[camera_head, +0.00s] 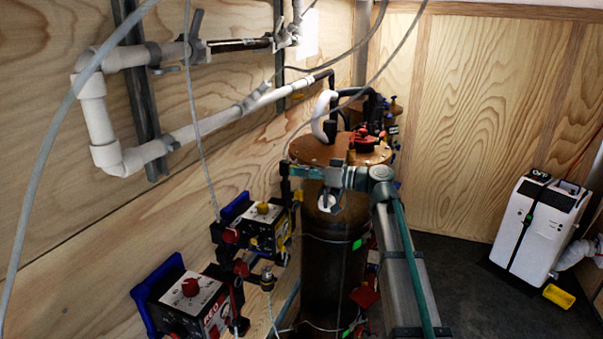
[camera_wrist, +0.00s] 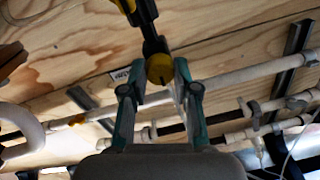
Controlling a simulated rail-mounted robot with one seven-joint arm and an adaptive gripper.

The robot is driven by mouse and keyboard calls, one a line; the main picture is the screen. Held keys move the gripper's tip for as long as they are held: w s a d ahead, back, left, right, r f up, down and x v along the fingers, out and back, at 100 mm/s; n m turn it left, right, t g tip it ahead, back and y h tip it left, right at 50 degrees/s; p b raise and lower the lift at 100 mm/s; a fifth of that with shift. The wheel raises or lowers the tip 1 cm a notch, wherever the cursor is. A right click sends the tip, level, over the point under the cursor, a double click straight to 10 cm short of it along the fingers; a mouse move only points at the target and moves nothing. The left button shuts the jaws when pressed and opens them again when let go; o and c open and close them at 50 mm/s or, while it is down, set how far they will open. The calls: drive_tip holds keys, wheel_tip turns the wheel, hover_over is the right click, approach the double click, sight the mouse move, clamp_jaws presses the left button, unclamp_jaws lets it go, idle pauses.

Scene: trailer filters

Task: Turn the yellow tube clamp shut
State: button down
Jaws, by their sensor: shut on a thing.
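My gripper (camera_wrist: 160,76) has teal fingers on both sides of a round yellow end of the yellow tube clamp (camera_wrist: 158,66) in the wrist view, and is shut on it. A black stem runs up from this end to another yellow part at the top edge. In the head view my gripper (camera_head: 296,172) reaches left across the front of the brown cylinder (camera_head: 335,265), just below its top. A small dark and yellow piece shows at its tips; the clamp's turn angle cannot be told there.
Two control boxes with knobs, one yellow-knobbed (camera_head: 262,222) and one red-knobbed (camera_head: 192,302), are at the lower left. White pipes (camera_head: 210,127) run along the wooden wall. Hoses and cables hang close by. A white machine (camera_head: 540,225) stands on open dark floor at right.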

drive_tip(key=m+b, duration=0.2)
drive_tip(key=m, duration=0.1)
drive_tip(key=shift+f+m, duration=0.1)
drive_tip(key=shift+m, duration=0.2)
drive_tip(key=m, duration=0.4)
drive_tip(key=shift+m, duration=0.4)
drive_tip(key=m, duration=0.2)
drive_tip(key=m+p, duration=0.1)
drive_tip(key=m, duration=0.2)
drive_tip(key=shift+s+r+t, duration=0.1)
drive_tip(key=shift+r+t, duration=0.1)
drive_tip(key=shift+t, duration=0.2)
drive_tip(key=shift+f+m+p, duration=0.1)
drive_tip(key=shift+m+p, duration=0.7)
drive_tip(key=shift+m, duration=1.3)
drive_tip(key=c, duration=0.9)
unclamp_jaws()
drive_tip(key=shift+o, duration=0.2)
